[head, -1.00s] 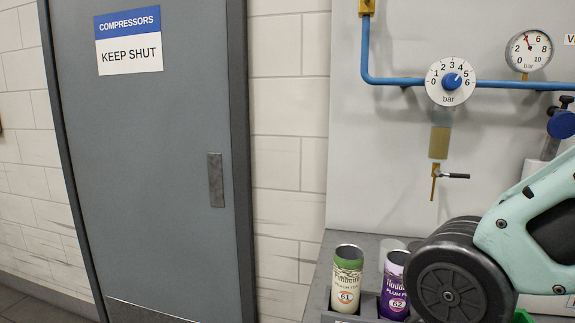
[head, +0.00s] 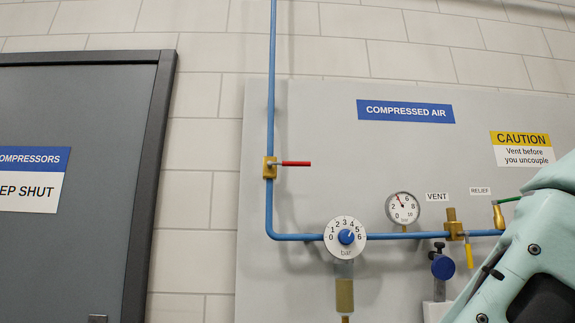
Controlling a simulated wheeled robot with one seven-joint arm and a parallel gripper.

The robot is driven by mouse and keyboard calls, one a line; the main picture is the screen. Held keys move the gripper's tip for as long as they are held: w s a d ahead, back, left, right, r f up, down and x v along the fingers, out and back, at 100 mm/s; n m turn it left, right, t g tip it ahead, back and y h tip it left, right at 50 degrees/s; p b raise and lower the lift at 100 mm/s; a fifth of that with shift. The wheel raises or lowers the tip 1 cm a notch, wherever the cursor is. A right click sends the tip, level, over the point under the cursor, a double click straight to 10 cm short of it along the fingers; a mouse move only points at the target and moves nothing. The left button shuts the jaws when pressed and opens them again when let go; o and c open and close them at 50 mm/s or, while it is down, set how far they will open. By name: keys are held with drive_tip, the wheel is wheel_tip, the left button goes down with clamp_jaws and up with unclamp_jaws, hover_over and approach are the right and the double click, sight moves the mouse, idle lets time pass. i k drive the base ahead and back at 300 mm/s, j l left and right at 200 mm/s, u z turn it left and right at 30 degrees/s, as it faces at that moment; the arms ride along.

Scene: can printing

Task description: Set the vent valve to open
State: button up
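The vent valve (head: 454,230) is a brass fitting on the blue horizontal pipe, right of the "VENT" label (head: 437,197). Its yellow lever (head: 469,256) hangs down, across the line of the pipe. A brass stub stands up from the valve body. My gripper is out of the picture.
The round gauge (head: 402,208) has its needle pointing up and left. A regulator dial (head: 346,238), a red-handled valve (head: 270,167) and a blue-knobbed fitting (head: 443,266) are nearby. A relief fitting (head: 498,216) is beside my arm. A grey door (head: 70,260) is at left.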

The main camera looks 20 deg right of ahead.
sight(469, 257)
drive_tip(key=z, duration=1.3)
